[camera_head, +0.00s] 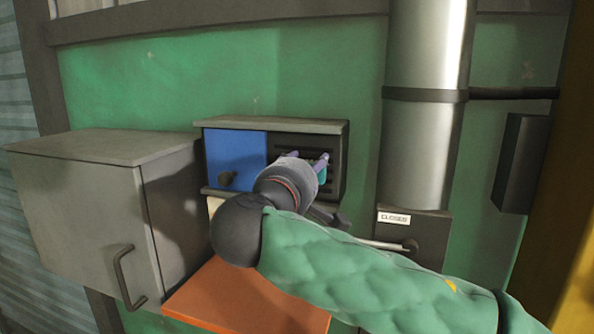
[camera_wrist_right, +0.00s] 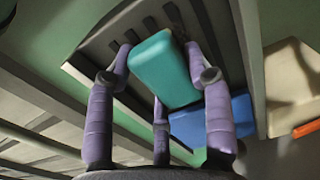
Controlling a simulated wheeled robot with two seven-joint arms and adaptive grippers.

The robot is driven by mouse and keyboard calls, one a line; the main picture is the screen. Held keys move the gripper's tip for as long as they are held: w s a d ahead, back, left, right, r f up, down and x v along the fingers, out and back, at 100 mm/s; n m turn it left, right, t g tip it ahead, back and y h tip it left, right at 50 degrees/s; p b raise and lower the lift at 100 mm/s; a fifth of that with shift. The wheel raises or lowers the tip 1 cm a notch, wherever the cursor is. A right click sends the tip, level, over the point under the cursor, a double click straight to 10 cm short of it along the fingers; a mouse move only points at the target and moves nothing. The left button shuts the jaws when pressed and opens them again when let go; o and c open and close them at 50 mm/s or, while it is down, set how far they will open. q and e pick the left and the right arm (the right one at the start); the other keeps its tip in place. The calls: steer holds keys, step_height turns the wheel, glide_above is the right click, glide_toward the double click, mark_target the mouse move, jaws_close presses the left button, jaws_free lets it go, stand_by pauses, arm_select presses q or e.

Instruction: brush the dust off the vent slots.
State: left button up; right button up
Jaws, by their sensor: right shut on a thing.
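The vent slots (camera_head: 337,172) are dark horizontal slats in the right half of a grey wall box. They show as grey slats in the right wrist view (camera_wrist_right: 180,22). My right gripper (camera_head: 307,160) is in front of them. Its purple fingers are closed around a teal block (camera_wrist_right: 165,68), which looks like the brush's body; a sliver of it shows in the head view (camera_head: 321,175). Its bristles are hidden, so I cannot tell whether it touches the slats. I cannot make out dust. My left gripper is not in view.
A blue panel (camera_head: 235,153) covers the box's left half. A grey cabinet (camera_head: 80,205) with a handle stands at left. An orange surface (camera_head: 225,295) lies below. A thick metal column (camera_head: 425,110) stands right of the box, with a dark labelled block (camera_head: 430,235) under it.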

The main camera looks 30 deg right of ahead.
steer(key=shift+s+d+f+b, duration=0.35)
steer(key=shift+s+d+b, duration=0.15)
steer(key=shift+s+d, duration=0.2)
steer(key=shift+a, duration=0.1)
steer(key=shift+v, duration=2.95)
steer(key=shift+v, duration=1.5)
